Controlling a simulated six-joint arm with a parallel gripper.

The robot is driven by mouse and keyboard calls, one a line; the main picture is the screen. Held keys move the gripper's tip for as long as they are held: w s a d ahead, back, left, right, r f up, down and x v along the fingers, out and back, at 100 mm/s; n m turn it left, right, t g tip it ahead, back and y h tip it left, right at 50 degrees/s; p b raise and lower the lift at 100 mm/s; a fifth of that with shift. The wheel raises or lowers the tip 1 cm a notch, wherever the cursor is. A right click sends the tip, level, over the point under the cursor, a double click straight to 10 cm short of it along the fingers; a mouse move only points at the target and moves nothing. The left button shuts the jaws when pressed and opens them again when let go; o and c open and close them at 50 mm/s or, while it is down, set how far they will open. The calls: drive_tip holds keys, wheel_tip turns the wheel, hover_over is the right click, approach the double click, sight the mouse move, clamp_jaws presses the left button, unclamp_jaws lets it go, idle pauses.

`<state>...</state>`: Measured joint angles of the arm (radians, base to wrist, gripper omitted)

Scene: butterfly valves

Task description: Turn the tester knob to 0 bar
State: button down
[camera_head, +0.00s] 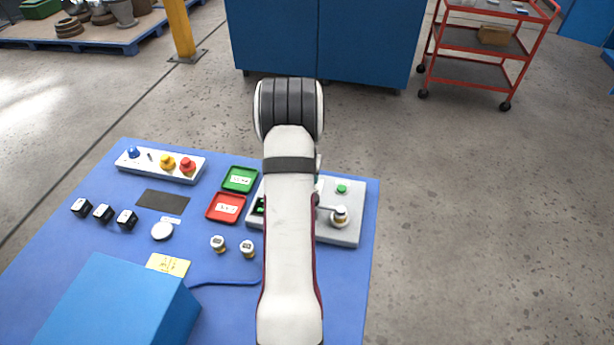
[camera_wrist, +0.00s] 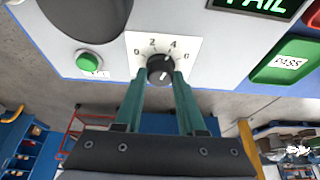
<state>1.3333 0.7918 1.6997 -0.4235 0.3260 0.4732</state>
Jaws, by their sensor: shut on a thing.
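The tester (camera_head: 345,233) is a light grey box on the blue table, partly hidden behind my arm in the head view. In the wrist view its black knob (camera_wrist: 159,67) sits on a white dial plate (camera_wrist: 136,40) with the marks 0, 2, 4 and a partly covered last figure. My gripper (camera_wrist: 161,77) has its two teal fingers on either side of the knob, shut on it. A light mark shows on the knob, but its exact pointing is hard to read. The tester's display (camera_wrist: 262,5) reads FAIL in green. The head view hides the knob and fingers.
A green button (camera_wrist: 89,62) is on the tester beside the dial. A green tray (camera_head: 239,179) and a red tray (camera_head: 226,208) lie left of the tester. Several small valve parts and a blue box (camera_head: 115,305) occupy the table's left side.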

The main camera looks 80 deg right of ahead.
drive_tip(key=n+t, duration=0.1)
drive_tip(key=n, duration=0.2)
drive_tip(key=shift+s+n, duration=0.15)
drive_tip(key=shift+n, duration=0.25)
drive_tip(key=n+t+y, duration=0.1)
drive_tip(key=n+t, duration=0.1)
drive_tip(key=n, duration=0.2)
drive_tip(key=shift+s, duration=0.1)
drive_tip(key=n+y, duration=0.1)
drive_tip(key=n, duration=0.3)
drive_tip(key=shift+d+t, duration=0.1)
drive_tip(key=shift+t, duration=0.3)
drive_tip(key=shift+s+d+n+t+y, duration=0.15)
drive_tip(key=shift+n+y, duration=0.25)
drive_tip(key=shift+n, duration=0.55)
drive_tip(key=shift+w+a+n+t+y, duration=0.15)
drive_tip(key=shift+n+y, duration=0.25)
drive_tip(key=shift+n, duration=0.55)
drive_tip(key=shift+s+d, duration=0.1)
drive_tip(key=shift+f, duration=0.1)
drive_tip(key=c, duration=0.5)
unclamp_jaws()
